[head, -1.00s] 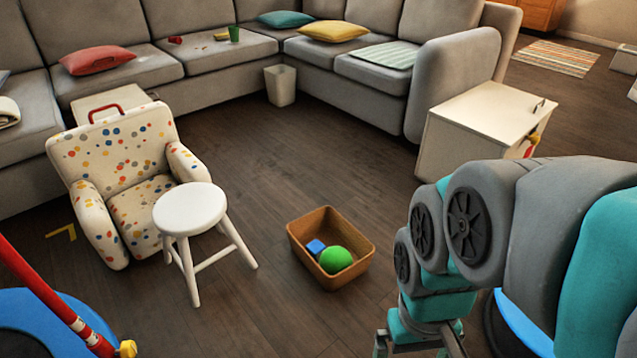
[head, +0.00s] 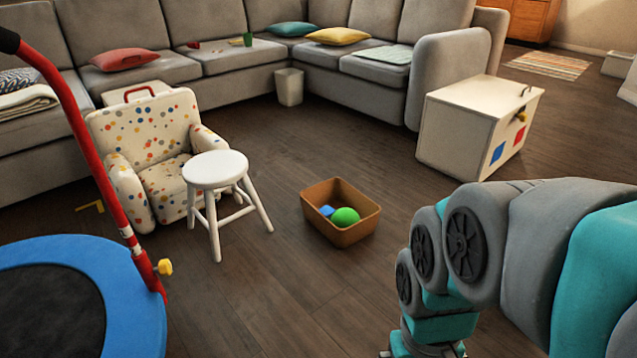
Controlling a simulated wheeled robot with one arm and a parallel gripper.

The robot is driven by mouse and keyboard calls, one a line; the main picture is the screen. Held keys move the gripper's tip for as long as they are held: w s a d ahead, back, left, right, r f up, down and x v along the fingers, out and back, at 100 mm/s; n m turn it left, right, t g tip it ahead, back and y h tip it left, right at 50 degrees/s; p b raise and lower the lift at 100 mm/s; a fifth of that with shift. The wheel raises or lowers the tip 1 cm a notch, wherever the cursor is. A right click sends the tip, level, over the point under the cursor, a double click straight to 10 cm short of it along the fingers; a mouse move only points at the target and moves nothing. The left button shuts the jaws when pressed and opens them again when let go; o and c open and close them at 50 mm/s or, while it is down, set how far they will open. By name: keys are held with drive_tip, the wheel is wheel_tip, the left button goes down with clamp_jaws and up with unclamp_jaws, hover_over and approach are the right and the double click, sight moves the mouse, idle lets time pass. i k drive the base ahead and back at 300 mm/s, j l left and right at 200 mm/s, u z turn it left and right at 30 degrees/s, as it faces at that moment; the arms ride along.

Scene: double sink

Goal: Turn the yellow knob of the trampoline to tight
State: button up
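The trampoline (head: 130,288) is at the lower left of the head view, with a blue rim and a dark round mat. A red handle bar (head: 95,165) rises from its edge and leans toward the upper left, ending in a black grip. The yellow knob (head: 164,267) sticks out low on the right side of this bar, near the rim. My arm comes in from the right. Only the upper part of my gripper shows at the bottom edge, well to the right of the knob; its fingertips are out of frame.
A white stool (head: 215,170) and a dotted armchair (head: 150,130) stand behind the trampoline. A brown bin (head: 350,233) with a green ball and blue block sits mid-floor. A white cabinet (head: 455,138) is at right, a grey sofa behind. Floor between trampoline and bin is clear.

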sight(165, 268)
drive_tip(key=i+l+u, duration=0.2)
drive_tip(key=u, duration=0.15)
drive_tip(key=k+u, duration=0.1)
drive_tip(key=u, duration=1.9)
drive_tip(key=z, duration=0.9)
drive_tip(key=l+z, duration=0.1)
drive_tip(key=l, duration=0.15)
drive_tip(key=i+l+z, duration=0.1)
drive_tip(key=l, duration=0.2)
drive_tip(key=i, duration=0.05)
